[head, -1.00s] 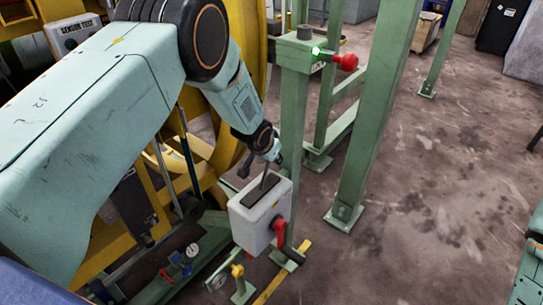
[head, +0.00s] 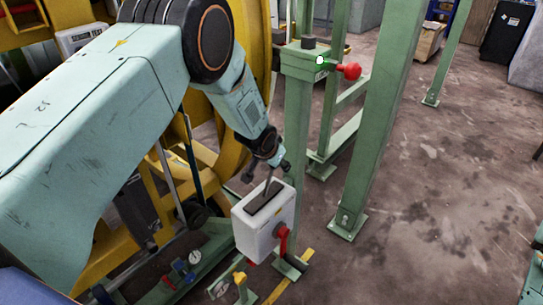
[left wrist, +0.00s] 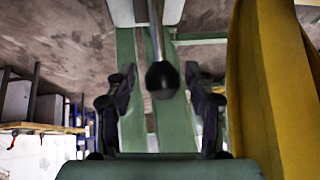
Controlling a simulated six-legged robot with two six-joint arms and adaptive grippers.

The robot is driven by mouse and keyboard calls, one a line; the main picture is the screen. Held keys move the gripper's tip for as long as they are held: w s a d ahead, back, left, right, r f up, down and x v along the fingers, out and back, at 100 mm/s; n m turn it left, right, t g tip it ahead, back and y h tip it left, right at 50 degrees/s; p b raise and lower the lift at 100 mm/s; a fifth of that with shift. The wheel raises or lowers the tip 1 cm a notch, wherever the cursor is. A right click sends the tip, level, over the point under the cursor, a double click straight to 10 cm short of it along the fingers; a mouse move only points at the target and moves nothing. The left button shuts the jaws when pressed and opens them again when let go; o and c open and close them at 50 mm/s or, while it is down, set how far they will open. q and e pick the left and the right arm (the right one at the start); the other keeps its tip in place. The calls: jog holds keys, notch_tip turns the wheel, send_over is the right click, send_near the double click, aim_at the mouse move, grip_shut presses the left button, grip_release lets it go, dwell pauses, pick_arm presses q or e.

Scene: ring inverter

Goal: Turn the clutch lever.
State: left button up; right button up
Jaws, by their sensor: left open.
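A thin lever (head: 269,186) stands up, slightly tilted, from a dark slot in the top of a pale grey box (head: 254,231). I take it for the clutch lever. My left gripper (head: 266,168) is open at the lever's upper end, its fingers on either side. In the left wrist view, the lever's black ball knob (left wrist: 162,80) lies centred between the open fingers of the left gripper (left wrist: 162,95), with a gap on both sides. In the head view the knob is largely hidden by the gripper. My right gripper is not in view.
A red handle (head: 282,237) sits on the box's right side. A green post (head: 297,150) with a red knob (head: 350,71) stands just right of the gripper. A yellow ring frame (head: 205,160) is behind my arm.

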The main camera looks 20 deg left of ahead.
pick_arm(q)
jog(key=v, duration=1)
jog(key=shift+s+a+r, duration=0.15)
jog(key=shift+s+r, duration=0.05)
jog(key=shift+r, duration=0.1)
jog(key=shift+c, duration=0.2)
